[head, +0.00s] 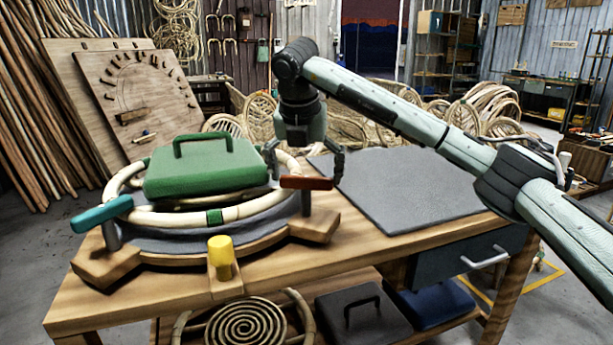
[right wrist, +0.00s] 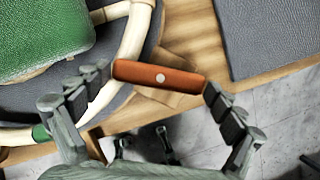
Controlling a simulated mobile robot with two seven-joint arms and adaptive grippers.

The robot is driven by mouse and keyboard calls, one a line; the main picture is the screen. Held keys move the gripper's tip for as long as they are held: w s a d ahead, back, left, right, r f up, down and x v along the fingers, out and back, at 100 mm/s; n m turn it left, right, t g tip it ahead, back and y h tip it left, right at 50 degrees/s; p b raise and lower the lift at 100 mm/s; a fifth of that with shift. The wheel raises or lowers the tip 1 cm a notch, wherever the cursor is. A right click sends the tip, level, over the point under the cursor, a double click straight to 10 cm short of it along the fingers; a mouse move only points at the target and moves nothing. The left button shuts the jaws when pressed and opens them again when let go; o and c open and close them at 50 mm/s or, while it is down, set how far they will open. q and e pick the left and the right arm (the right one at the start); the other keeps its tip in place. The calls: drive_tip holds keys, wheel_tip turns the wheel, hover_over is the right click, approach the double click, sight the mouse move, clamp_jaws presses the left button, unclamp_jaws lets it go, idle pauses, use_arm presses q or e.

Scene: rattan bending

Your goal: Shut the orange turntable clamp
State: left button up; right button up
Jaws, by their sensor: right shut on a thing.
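The orange turntable clamp (head: 305,183) is a flat bar handle on a post at the right side of the round turntable (head: 262,243). It also shows in the right wrist view (right wrist: 140,72), with a pale pivot dot. My right gripper (head: 304,168) is shut on the orange bar, one finger at each end, seen also from the wrist (right wrist: 160,80). A pale rattan ring (head: 262,211) lies on the turntable, with a green handled block (head: 207,168) over it. The bar points outward from the ring, over the wooden arm of the base. My left gripper is not in view.
A teal clamp (head: 101,214) stands at the turntable's left, and a yellow knob (head: 221,251) at its front. A grey mat (head: 410,190) covers the bench's right part and is clear. A pegboard (head: 135,90) stands behind.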

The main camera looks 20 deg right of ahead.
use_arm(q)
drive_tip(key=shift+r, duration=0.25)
use_arm(e)
drive_tip(key=shift+a+m+g+h, duration=0.1)
drive_tip(key=shift+m+g+h, duration=0.3)
drive_tip(key=shift+m, duration=1.1)
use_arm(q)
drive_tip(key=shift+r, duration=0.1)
use_arm(e)
drive_tip(key=o, duration=0.8)
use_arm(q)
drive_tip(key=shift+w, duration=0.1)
use_arm(e)
drive_tip(key=v, duration=1.2)
drive_tip(key=shift+a, duration=0.1)
